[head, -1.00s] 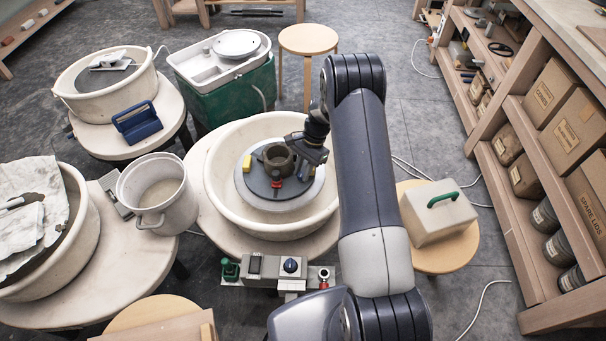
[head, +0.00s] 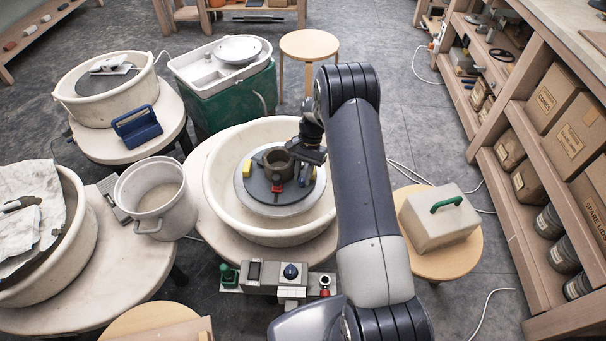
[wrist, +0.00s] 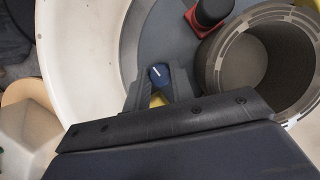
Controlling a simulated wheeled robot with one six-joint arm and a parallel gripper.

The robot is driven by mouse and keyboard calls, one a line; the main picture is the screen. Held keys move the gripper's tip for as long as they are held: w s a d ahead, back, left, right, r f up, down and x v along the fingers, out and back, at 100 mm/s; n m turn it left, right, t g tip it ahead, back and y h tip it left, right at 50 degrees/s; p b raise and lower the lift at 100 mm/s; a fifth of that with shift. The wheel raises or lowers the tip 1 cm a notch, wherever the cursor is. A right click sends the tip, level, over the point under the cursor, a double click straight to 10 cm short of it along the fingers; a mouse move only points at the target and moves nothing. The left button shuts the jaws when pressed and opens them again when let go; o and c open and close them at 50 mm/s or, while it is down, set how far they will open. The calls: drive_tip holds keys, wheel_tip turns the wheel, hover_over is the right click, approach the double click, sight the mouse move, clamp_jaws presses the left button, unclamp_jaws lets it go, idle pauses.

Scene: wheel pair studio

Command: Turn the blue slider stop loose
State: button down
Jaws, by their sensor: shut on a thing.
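The blue slider stop shows in the wrist view as a round blue knob (wrist: 158,73) with a white line on its top. It sits on the grey wheel head (head: 262,203), beside the clay pot (wrist: 255,65). My gripper (wrist: 157,84) is shut on the blue knob, with one finger on each side. In the head view my gripper (head: 308,163) is low at the right of the pot and mostly hides the stop. A red stop (head: 277,186) is at the front of the pot and a yellow stop (head: 247,168) at its left.
The cream splash basin (head: 222,212) rings the wheel head closely. A control panel (head: 266,283) with knobs stands in front of it. A white bucket (head: 157,222) is at the left, and a pale box with a green handle (head: 436,226) on a stool at the right.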

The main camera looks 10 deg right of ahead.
drive_tip(key=c, duration=1.2)
unclamp_jaws()
